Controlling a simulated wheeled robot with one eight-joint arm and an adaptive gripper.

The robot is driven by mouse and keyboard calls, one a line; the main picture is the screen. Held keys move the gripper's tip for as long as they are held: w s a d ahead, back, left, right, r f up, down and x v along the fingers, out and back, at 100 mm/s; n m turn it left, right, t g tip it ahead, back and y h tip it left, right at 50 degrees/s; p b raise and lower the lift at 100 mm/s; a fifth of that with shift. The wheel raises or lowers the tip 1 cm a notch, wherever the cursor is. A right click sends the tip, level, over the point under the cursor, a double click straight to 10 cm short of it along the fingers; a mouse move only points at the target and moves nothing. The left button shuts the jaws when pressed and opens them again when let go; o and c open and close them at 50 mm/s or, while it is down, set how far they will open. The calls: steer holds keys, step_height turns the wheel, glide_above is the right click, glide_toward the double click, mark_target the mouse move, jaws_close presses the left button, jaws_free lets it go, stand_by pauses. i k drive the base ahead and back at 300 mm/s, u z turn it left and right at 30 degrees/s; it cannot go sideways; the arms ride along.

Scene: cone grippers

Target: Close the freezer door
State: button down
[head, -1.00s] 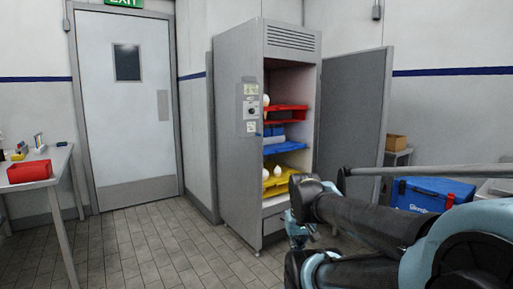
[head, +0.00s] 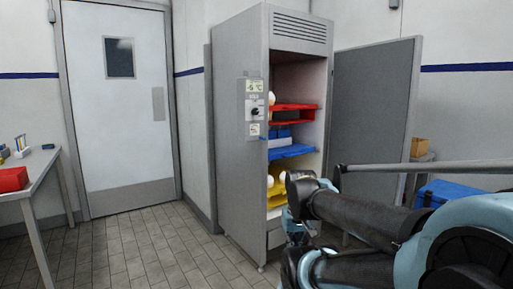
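The freezer (head: 238,150) is a tall grey cabinet in the middle of the head view, with a dial and a temperature label on its side. Its door (head: 372,105) stands wide open, swung out to the right of the opening. Inside are a red shelf tray (head: 293,118), a blue one (head: 290,152) and a yellow one (head: 275,200) with pale items on them. My arm reaches in from the lower right, in front of the freezer's lower part and the door's lower part. My gripper (head: 296,225) is partly hidden behind my arm links, and its fingers cannot be made out.
A closed room door (head: 120,105) is at the left. A table (head: 38,175) with a red bin (head: 13,180) stands at the far left. A blue cooler box (head: 445,192) and a cardboard box (head: 419,146) are at the right. The tiled floor (head: 150,245) left of the freezer is clear.

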mark_target(376, 86)
steer(key=z, duration=0.05)
steer(key=i, duration=1)
steer(key=u, duration=0.25)
steer(key=k, duration=1.7)
steer(key=z, duration=0.55)
steer(key=i, duration=1)
steer(key=z, duration=0.05)
